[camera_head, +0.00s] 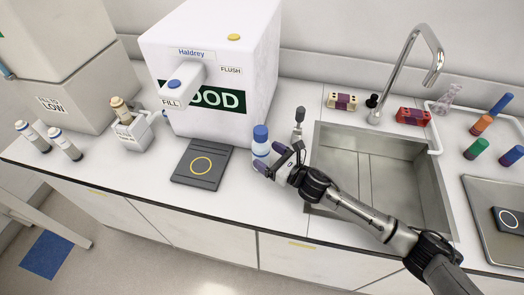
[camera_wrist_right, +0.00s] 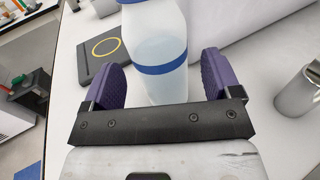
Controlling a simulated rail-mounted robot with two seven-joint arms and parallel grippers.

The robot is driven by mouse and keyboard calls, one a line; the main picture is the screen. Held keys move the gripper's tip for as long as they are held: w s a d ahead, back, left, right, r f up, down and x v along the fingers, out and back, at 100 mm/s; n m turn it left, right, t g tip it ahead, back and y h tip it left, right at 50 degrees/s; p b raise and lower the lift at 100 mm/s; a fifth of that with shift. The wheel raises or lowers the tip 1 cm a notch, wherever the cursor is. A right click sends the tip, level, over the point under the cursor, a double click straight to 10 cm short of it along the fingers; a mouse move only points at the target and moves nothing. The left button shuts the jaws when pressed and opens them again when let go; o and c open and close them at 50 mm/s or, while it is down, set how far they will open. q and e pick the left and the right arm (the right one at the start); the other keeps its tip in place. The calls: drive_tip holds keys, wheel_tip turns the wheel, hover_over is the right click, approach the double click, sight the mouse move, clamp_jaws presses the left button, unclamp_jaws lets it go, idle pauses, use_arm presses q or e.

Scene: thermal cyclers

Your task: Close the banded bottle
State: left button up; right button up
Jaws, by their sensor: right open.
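The banded bottle (camera_head: 261,149) stands upright on the counter between the white dispenser and the sink. Its blue cap (camera_head: 261,132) shows at the top; I cannot tell whether it is tight. My right gripper (camera_head: 272,163) is open at the bottle's lower part. In the wrist view its purple fingers (camera_wrist_right: 158,82) are on either side of the bottle, with a visible gap at the right finger. My left gripper is not in view.
The white dispenser (camera_head: 225,65) stands behind the bottle.

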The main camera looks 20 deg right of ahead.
drive_tip(key=v, duration=0.7)
drive_tip(key=shift+s+d+f, duration=0.1)
drive_tip(key=shift+s+d, duration=0.05)
drive_tip(key=shift+v, duration=0.8)
